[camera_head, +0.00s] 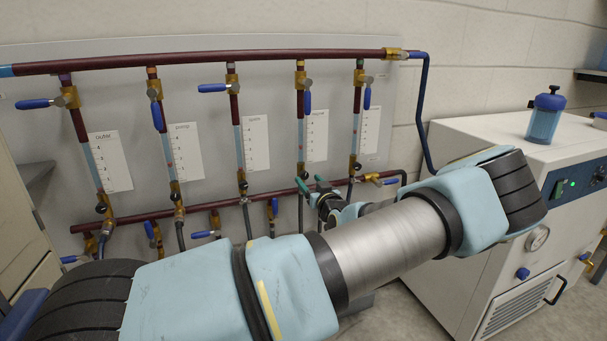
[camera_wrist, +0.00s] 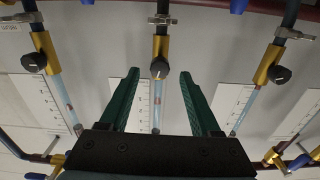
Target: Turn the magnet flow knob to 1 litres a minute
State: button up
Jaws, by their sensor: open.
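Flow meters stand in a row on the grey panel, each a clear tube beside a white scale with a gold fitting and black knob below. The label over the fourth scale (camera_head: 316,135) is too small to read surely. My gripper (camera_head: 311,183) is in front of that meter's lower end, its green fingers open. In the wrist view, which shows the meters upside down, a black knob (camera_wrist: 160,67) appears between the fingertips of my gripper (camera_wrist: 160,76), with gaps on both sides. Its tube (camera_wrist: 157,105) runs between the fingers. The knob's contact and setting cannot be told.
A dark red pipe (camera_head: 200,57) runs above the meters and another below. Blue valve levers (camera_head: 307,102) stick out near the tubes. Neighbouring black knobs (camera_wrist: 33,62) and (camera_wrist: 279,74) flank the fingers. A white cabinet (camera_head: 460,145) stands at the right.

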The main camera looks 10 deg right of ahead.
aim_at(305, 177)
jog(key=shift+w+a+p, duration=0.15)
jog(key=shift+w+p, duration=0.05)
jog(key=shift+w, duration=0.95)
jog(key=shift+w+a+p, duration=0.15)
jog(key=shift+w, duration=1)
grip_shut()
